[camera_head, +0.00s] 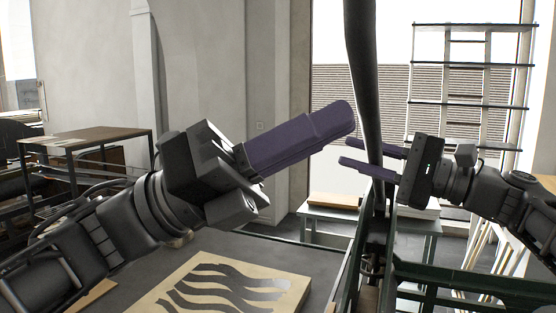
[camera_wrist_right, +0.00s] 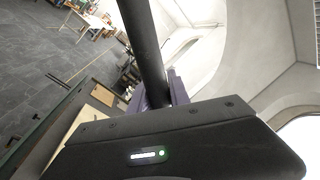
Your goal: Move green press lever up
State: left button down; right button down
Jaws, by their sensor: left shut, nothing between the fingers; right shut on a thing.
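The press lever (camera_head: 362,60) is a long dark pole, slightly curved, standing nearly upright right of centre in the head view. Its green colour hardly shows. It also crosses the right wrist view (camera_wrist_right: 143,42) from the top edge down to the fingers. My right gripper (camera_head: 368,156) comes in from the right and is shut on the lever, with its purple fingers on either side of it. In the wrist view the lever hides part of the fingers (camera_wrist_right: 176,90). My left gripper (camera_head: 345,118) is shut and empty, its tips just left of the lever in the picture.
The dark green press frame (camera_head: 460,282) stands below the lever at right. A sheet with dark wavy shapes (camera_head: 235,285) lies on the grey press bed (camera_head: 265,250). Behind are a small table (camera_head: 412,222), a metal rack (camera_head: 480,65) and a brown-topped table (camera_head: 85,138) at left.

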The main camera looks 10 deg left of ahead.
pick_arm(q)
jog(key=shift+w+d+r, duration=0.3)
jog(key=shift+w+r, duration=0.3)
jog(key=shift+r, duration=0.3)
jog(key=shift+n+t, duration=0.4)
jog(key=shift+n, duration=0.2)
jog(key=w+r, duration=0.1)
jog(key=r, duration=0.1)
jog(key=w+r, duration=0.1)
jog(key=r, duration=0.1)
jog(key=shift+w+a+r, duration=0.1)
jog(key=shift+w+a, duration=0.1)
jog(key=shift+w, duration=0.1)
pick_arm(e)
jog(key=shift+w+a+f, duration=0.1)
jog(key=shift+a+f, duration=0.25)
jog(key=shift+a, duration=0.2)
jog(key=c, duration=1.2)
grip_release()
jog(key=shift+d, duration=0.15)
jog(key=shift+c, duration=0.2)
pick_arm(q)
jog(key=shift+s+d, duration=0.15)
jog(key=shift+d, duration=0.05)
